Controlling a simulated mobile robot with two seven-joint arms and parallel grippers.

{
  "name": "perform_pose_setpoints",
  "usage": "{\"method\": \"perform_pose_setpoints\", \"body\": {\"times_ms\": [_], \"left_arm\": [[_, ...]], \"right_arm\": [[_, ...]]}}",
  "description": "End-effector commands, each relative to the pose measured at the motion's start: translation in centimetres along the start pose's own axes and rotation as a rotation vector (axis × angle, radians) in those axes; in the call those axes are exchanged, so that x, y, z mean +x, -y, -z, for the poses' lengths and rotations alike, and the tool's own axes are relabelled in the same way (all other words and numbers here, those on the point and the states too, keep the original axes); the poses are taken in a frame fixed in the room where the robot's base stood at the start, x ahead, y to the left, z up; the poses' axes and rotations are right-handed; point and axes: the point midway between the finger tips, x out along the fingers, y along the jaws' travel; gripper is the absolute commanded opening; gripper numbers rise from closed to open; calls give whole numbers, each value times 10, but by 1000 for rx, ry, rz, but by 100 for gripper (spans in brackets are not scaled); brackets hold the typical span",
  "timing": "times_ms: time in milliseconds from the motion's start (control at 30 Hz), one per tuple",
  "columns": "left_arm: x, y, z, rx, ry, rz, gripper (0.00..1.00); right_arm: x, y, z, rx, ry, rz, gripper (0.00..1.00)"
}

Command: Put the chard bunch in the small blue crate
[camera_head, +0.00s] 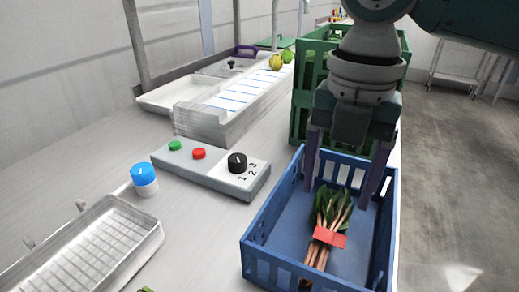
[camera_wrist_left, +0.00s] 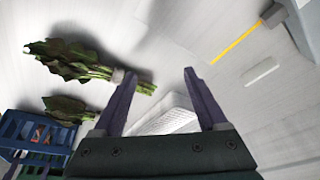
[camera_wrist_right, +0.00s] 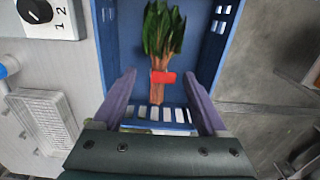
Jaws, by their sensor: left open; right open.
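The chard bunch (camera_head: 325,230), with dark green leaves, reddish-brown stems and a red band, lies inside the small blue crate (camera_head: 262,222). In the right wrist view the bunch (camera_wrist_right: 163,45) lies in the crate (camera_wrist_right: 208,58), leaves away from me and stems toward the slotted wall. My right gripper (camera_head: 342,187) is open above the crate, its fingers on either side of the bunch and apart from it. My left gripper (camera_wrist_left: 160,78) is open and empty above a pale surface, near a leafy green bunch (camera_wrist_left: 75,60).
A green crate (camera_head: 303,95) stands behind the blue one. A control box (camera_head: 212,170) with buttons and a knob, a blue-capped jar (camera_head: 144,178) and a ribbed metal tray (camera_head: 95,245) are to the left. Another leafy bunch (camera_wrist_left: 65,108) shows in the left wrist view.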

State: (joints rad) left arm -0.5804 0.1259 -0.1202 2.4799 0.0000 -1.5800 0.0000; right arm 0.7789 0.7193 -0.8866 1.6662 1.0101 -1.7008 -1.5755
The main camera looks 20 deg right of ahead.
Motion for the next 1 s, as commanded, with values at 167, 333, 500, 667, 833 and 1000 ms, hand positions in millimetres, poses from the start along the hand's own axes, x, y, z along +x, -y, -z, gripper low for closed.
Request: {"method": "perform_pose_setpoints", "body": {"times_ms": [167,333,500,667,833,1000], "left_arm": [[-6,0,2,-1,0,0,75],[-8,-1,3,-4,-1,-3,75],[-7,-2,3,-9,-2,-7,75],[-7,-2,3,-10,-2,-8,75],[-8,-2,3,-10,-2,-7,75],[-17,-2,6,-9,-2,-7,75]], "right_arm": [[-36,-1,0,0,1,-3,75],[-50,0,0,1,-1,-1,75],[-52,0,0,1,-1,1,75],[-52,0,0,1,-1,1,75],[-51,0,0,1,-1,1,75],[-45,-6,20,63,-14,-28,75]]}}
